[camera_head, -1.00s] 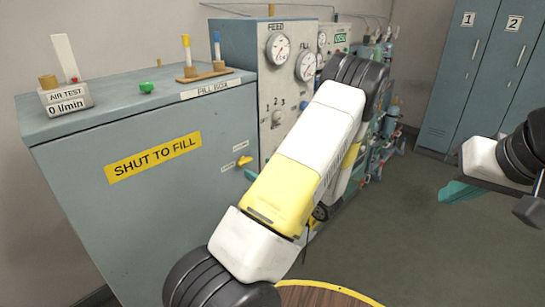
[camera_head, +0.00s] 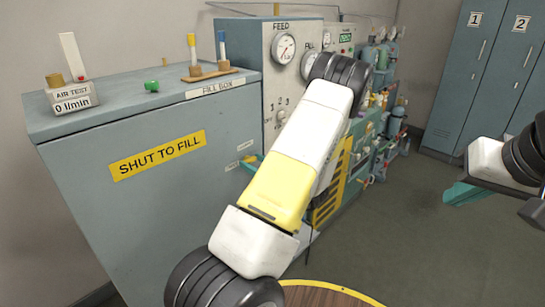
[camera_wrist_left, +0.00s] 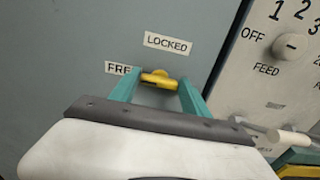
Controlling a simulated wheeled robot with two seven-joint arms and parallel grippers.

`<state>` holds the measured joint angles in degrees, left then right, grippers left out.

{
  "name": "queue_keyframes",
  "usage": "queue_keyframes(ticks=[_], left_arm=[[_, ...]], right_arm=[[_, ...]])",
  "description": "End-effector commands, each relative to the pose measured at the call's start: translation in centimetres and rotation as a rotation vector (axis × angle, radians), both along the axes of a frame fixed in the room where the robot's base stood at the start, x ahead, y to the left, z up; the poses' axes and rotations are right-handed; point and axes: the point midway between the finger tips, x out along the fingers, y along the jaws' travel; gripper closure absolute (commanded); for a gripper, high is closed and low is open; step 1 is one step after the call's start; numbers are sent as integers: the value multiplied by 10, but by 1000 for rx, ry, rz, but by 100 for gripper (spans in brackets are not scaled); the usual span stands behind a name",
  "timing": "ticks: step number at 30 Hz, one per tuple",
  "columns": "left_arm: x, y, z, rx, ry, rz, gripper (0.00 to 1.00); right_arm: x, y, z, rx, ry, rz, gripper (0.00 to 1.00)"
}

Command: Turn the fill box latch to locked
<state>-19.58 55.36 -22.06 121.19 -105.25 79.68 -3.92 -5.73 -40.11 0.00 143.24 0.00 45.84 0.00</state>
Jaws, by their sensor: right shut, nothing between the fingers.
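The yellow fill box latch (camera_wrist_left: 158,79) is on the blue-grey front of the fill box (camera_head: 120,215). In the left wrist view it lies roughly crosswise, beside the FREE label (camera_wrist_left: 118,68) and below the LOCKED label (camera_wrist_left: 168,43). My left gripper (camera_wrist_left: 160,84) is open, its teal fingers on either side of the latch; I cannot tell if they touch it. In the head view my left gripper (camera_head: 251,163) is at the box front and the latch is hidden. My right gripper (camera_head: 464,194) is shut and empty, at the right, well away from the box.
The feed panel (camera_head: 272,75) with gauges and a selector knob (camera_wrist_left: 291,46) stands just right of the latch. An air test meter (camera_head: 72,97), a green knob (camera_head: 152,86) and a tube rack (camera_head: 209,74) are on the box top. Blue lockers (camera_head: 480,80) stand at the back right.

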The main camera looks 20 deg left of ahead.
Motion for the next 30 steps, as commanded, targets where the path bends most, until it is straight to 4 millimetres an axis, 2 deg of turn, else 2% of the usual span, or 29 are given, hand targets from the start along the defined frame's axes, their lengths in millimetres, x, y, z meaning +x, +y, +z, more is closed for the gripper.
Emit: queue_keyframes(ticks=[13, 30], left_arm=[[1, -1, 0, 36, 87, -2, 86], [3, -2, -1, 211, 507, -1, 86]], right_arm=[[0, 0, 0, 0, 0, 0, 100], [0, 0, 0, 0, 0, 0, 100]])
